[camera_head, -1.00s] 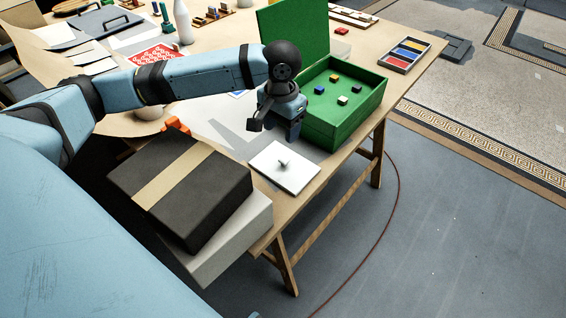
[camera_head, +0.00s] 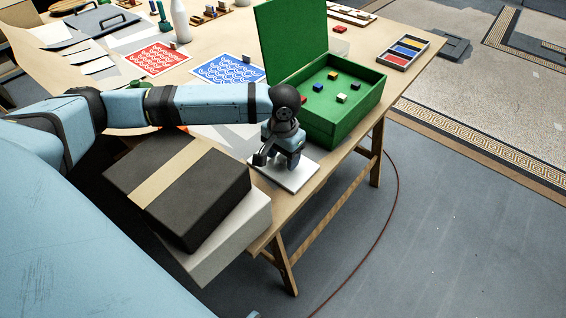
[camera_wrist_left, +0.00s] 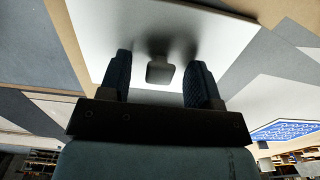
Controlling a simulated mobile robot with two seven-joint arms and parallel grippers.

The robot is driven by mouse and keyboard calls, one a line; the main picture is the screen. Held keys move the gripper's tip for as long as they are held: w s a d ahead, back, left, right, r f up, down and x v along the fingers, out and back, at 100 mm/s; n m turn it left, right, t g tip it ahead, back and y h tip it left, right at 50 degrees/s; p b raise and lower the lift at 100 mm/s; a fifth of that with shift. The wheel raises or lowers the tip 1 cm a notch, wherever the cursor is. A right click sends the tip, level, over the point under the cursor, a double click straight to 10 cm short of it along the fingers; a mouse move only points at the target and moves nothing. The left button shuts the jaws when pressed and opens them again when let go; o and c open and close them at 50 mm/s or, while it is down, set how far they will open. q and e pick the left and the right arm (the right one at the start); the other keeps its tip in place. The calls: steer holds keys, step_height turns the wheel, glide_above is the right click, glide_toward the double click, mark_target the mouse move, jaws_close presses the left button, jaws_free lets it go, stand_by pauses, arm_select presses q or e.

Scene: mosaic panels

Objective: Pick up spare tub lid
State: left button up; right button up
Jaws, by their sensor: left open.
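The spare tub lid (camera_head: 303,178) is a flat white square plate with a small knob on top. It lies on the near right part of the table, in front of the green box. My left gripper (camera_head: 290,165) is over the lid and hides its middle. In the left wrist view the lid (camera_wrist_left: 190,20) fills the top, and its grey knob (camera_wrist_left: 160,72) sits between the two dark fingers of my left gripper (camera_wrist_left: 160,80). The fingers are open, apart from the knob on both sides. My right gripper is not in view.
The open green box (camera_head: 350,115) holding several small coloured blocks stands close behind the lid. A dark box with a tan band (camera_head: 190,175) lies on a pale box (camera_head: 235,235) to the left. A tray of coloured pieces (camera_head: 402,52) is at the back right.

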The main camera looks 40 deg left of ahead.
arm_select(q)
steer(key=c, duration=1)
steer(key=shift+r, duration=0.1)
